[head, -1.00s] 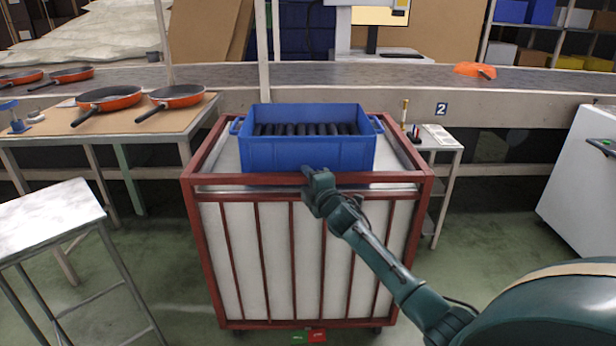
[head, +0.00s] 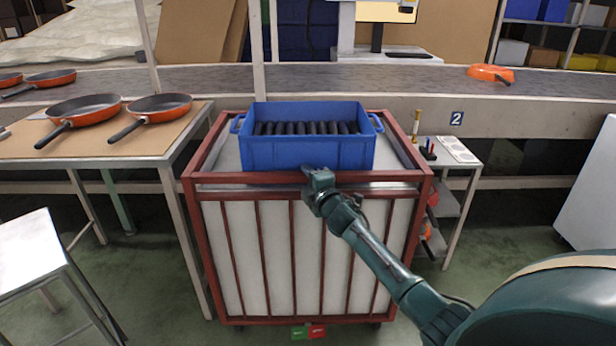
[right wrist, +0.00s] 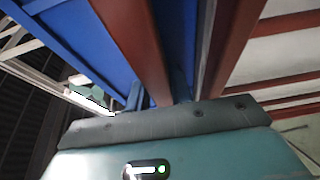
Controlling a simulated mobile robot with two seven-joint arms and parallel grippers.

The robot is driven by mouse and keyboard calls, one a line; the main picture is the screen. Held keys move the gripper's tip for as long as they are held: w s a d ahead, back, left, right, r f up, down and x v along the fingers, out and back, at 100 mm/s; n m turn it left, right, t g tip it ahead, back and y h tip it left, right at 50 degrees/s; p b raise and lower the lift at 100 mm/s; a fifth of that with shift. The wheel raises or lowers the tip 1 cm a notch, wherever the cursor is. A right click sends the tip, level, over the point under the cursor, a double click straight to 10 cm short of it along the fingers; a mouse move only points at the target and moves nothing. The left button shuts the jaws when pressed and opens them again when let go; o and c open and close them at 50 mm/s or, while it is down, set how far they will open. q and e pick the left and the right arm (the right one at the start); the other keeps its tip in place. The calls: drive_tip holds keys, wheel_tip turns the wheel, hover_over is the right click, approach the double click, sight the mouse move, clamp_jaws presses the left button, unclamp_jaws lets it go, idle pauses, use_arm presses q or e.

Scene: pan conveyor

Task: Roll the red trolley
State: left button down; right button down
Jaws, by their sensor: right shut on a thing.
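The red trolley (head: 203,240) stands upright in the middle of the head view, a red frame with white panels and dark wheels at the floor. A blue crate (head: 308,154) with a row of dark handles in it sits on its top. My right gripper (head: 314,174) is shut on the trolley's top front rail, near its middle. In the right wrist view the red rail (right wrist: 134,45) runs between the fingers (right wrist: 158,98), with the blue crate wall beside it. My left gripper is not in view.
A table with orange pans (head: 83,110) stands close at the left, with a white stool (head: 30,243) in front. The conveyor (head: 420,78) runs behind. A small side stand (head: 455,152) is close at the right. Open green floor (head: 490,270) lies further right.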

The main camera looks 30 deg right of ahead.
drive_tip(key=shift+d+r, duration=0.2)
drive_tip(key=shift+r, duration=0.05)
drive_tip(key=c, duration=1.7)
unclamp_jaws()
drive_tip(key=shift+w, duration=0.1)
drive_tip(key=shift+o, duration=0.9)
drive_tip(key=shift+w+f, duration=0.1)
drive_tip(key=shift+o, duration=1.4)
drive_tip(key=shift+a+f, duration=0.1)
drive_tip(key=shift+s, duration=0.3)
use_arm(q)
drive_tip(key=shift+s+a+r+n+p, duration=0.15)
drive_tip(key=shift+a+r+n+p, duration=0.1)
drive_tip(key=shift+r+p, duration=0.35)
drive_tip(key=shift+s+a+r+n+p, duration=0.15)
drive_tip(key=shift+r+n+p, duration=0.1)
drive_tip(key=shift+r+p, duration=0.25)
use_arm(e)
drive_tip(key=s+a, duration=0.2)
drive_tip(key=s, duration=1)
drive_tip(key=shift+s, duration=0.2)
